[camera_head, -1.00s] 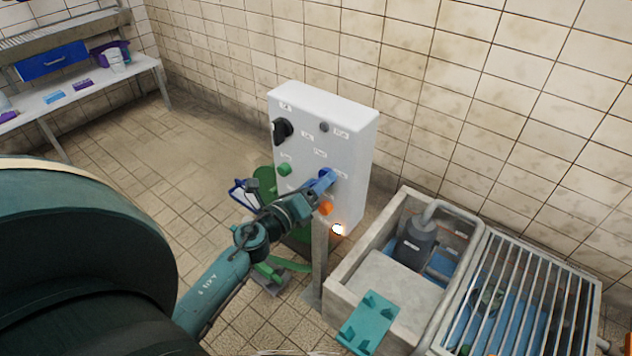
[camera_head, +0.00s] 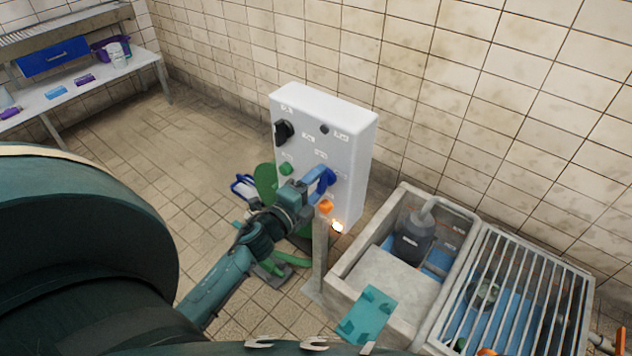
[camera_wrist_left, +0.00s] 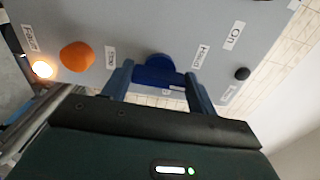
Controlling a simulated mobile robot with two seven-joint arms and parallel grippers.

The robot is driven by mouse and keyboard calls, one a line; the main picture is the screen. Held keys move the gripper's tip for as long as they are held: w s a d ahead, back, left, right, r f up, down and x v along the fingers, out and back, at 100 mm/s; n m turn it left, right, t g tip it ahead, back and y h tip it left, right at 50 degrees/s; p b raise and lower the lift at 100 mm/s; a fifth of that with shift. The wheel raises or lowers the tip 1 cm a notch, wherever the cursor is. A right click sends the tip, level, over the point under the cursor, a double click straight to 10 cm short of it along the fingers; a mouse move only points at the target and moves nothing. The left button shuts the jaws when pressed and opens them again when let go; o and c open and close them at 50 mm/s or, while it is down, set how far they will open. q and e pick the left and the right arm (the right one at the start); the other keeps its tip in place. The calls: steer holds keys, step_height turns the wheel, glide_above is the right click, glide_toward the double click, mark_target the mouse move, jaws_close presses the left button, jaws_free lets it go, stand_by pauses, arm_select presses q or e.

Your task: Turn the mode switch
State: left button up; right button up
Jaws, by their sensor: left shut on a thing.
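The white control box (camera_head: 335,125) stands on a post in the middle of the head view. A blue switch knob (camera_head: 331,177) sticks out of its front; the knob also shows in the left wrist view (camera_wrist_left: 158,72). My left gripper (camera_head: 322,178) is at this knob, with one finger on each side of it, shut on it. In the wrist view the fingers (camera_wrist_left: 158,82) straddle the knob, and small labels surround it. A black rotary knob (camera_head: 284,132) sits at the box's upper left. My right gripper is not in view.
The box also bears a green button (camera_head: 286,169), an orange button (camera_head: 326,206) and a lit lamp (camera_head: 337,227). A concrete sump with a pump (camera_head: 414,240) and a metal grate (camera_head: 520,290) lie to the right. A bench (camera_head: 85,95) stands far left.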

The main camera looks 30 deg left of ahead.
arm_select(q)
steer(key=shift+n, duration=0.3)
steer(key=o, duration=1)
steer(key=shift+s, duration=0.1)
steer(key=s+a, duration=0.1)
steer(key=s, duration=1.2)
